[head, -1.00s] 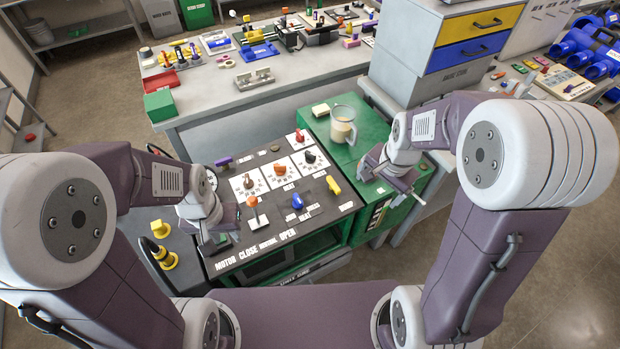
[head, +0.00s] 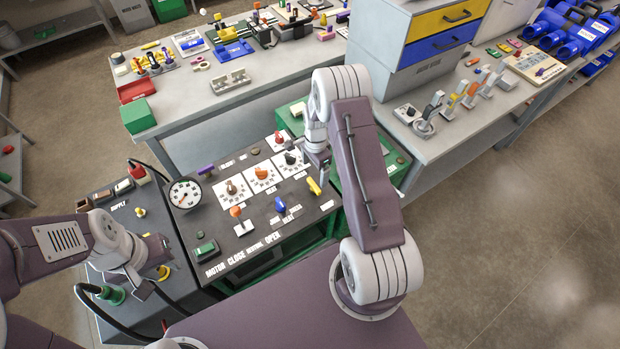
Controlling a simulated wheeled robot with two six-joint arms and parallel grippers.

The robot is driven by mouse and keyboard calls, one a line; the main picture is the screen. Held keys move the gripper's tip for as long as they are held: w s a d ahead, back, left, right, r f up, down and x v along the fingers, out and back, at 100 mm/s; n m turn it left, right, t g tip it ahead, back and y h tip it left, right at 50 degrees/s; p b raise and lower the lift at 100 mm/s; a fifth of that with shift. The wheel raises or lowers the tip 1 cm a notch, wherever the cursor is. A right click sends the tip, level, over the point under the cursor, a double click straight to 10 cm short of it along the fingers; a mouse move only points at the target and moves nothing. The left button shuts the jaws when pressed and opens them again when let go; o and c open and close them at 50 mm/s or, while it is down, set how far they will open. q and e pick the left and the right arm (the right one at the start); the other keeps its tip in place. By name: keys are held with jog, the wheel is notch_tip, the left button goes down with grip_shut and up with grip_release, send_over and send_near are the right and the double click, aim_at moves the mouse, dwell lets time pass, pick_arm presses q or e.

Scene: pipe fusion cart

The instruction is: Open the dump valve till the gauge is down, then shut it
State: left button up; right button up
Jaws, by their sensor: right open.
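The pressure gauge (head: 185,193) has a white round dial at the panel's upper left; its needle is too small to read surely. The control panel (head: 200,226) carries a yellow handle (head: 314,186), a blue knob (head: 281,204), a purple handle (head: 206,170) and an orange-topped lever (head: 238,212) at the CLOSE/OPEN marks. I cannot read which control is the dump valve. My right gripper (head: 322,172) is open and empty, close above the yellow handle; I cannot tell if it touches.
The dark supply box (head: 115,205) with cables stands left of the panel. A green cabinet (head: 378,185) is partly hidden behind my right arm. Workbenches with tools, a green box (head: 138,116) and drawers (head: 455,45) stand behind. Floor at right is clear.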

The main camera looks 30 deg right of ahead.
aim_at(313, 183)
jog(key=f, duration=0.2)
jog(key=f+p, duration=0.1)
jog(key=s+f, duration=0.1)
jog(key=f, duration=0.1)
jog(key=shift+s+a+f, duration=0.1)
jog(key=shift+a+f, duration=0.2)
jog(key=shift+f, duration=0.5)
jog(key=shift+w+d+f, duration=0.1)
jog(key=shift+w, duration=0.25)
jog(key=c, duration=0.9)
pick_arm(q)
jog(key=shift+s+a+r, duration=0.1)
jog(key=shift+s+r, duration=0.1)
jog(key=shift+r, duration=0.75)
pick_arm(e)
jog(key=c, duration=0.5)
